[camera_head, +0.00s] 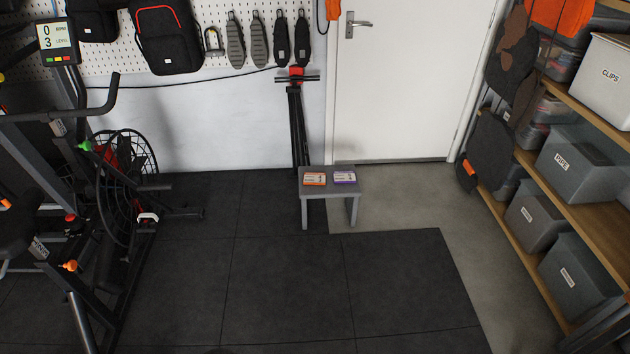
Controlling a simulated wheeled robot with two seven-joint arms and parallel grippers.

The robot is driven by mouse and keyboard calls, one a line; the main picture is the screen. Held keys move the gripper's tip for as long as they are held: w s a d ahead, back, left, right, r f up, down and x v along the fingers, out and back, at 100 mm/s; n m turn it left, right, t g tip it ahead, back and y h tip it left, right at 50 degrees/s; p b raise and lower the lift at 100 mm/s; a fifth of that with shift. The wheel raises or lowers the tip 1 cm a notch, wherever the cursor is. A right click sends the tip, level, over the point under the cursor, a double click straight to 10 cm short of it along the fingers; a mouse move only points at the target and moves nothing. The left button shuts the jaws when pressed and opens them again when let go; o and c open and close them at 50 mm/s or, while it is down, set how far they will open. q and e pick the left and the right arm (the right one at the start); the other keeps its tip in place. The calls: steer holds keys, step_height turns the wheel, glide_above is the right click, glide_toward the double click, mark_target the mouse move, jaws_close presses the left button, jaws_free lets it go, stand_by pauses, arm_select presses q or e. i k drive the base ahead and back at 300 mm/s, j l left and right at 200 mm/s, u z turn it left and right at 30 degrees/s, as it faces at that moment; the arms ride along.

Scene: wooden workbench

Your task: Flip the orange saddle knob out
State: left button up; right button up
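An exercise bike with a fan wheel (126,180) stands at the left, cut off by the picture's left edge. A dark saddle-like part (18,228) shows at the left edge. An orange knob (70,265) sits on the bike's frame just below and right of it. A smaller orange part (5,203) shows at the very left edge, mostly cut off. A green knob (86,145) and a red knob (70,217) are higher on the bike. How far the orange knob is turned is too small to tell. Neither of my grippers shows.
Black floor mats (290,290) leave free room right of the bike. A small grey stool (330,190) with two small boxes stands before the white door (400,80). Shelves (575,185) with bins line the right. Bags hang on the pegboard (215,65).

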mark_target(72, 265)
steer(key=u, duration=1.55)
